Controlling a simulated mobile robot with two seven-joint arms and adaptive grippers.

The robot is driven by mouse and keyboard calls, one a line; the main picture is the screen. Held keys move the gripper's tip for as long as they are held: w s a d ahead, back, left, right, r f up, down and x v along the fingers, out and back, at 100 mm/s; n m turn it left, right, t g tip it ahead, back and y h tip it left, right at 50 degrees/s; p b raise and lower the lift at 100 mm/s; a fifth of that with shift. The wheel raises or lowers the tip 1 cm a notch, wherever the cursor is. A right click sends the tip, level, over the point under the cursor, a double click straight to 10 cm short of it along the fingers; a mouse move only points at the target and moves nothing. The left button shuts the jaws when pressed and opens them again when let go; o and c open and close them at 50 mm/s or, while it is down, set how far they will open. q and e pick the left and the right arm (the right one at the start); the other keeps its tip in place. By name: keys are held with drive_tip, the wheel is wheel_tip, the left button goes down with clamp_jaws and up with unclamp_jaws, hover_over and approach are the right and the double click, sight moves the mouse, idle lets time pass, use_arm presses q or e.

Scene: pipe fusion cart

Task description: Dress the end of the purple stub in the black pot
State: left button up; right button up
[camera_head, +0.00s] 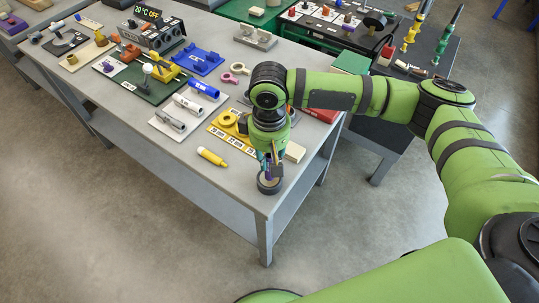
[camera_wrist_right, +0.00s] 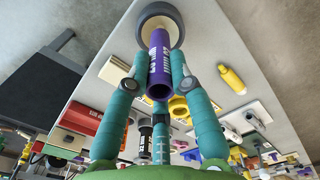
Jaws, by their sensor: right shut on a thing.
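My right gripper (camera_head: 270,160) points down near the front corner of the grey table. In the wrist view its teal fingers (camera_wrist_right: 160,72) are shut on the purple stub (camera_wrist_right: 159,60), a hollow tube with white lettering. The black pot (camera_head: 269,186) stands on the table right below the gripper; it is round with a dark wall. In the wrist view the pot (camera_wrist_right: 176,32) lies behind the far end of the stub. The stub's far end overlaps the pot's opening, but I cannot tell whether it touches the contents. My left gripper is not in view.
A yellow tube (camera_head: 212,156) lies on the table left of the pot. The table's front edge and corner are very near the pot. Several parts and fixtures fill the table's far left.

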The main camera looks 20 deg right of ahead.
drive_tip(key=shift+f, duration=1)
idle(0.3)
drive_tip(key=shift+r+n+p, duration=0.1)
drive_tip(key=shift+n+p, duration=0.3)
drive_tip(key=shift+n, duration=0.1)
drive_tip(key=shift+n+p, duration=0.75)
drive_tip(key=shift+n, duration=0.45)
drive_tip(key=shift+s+p, duration=0.1)
drive_tip(key=shift+p, duration=0.35)
drive_tip(key=shift+s+m+p, duration=0.1)
drive_tip(key=shift+m+p, duration=2.7)
drive_tip(key=shift+p, duration=0.55)
drive_tip(key=shift+f+m+p, duration=0.3)
drive_tip(key=shift+m+p, duration=0.05)
drive_tip(key=shift+m, duration=0.25)
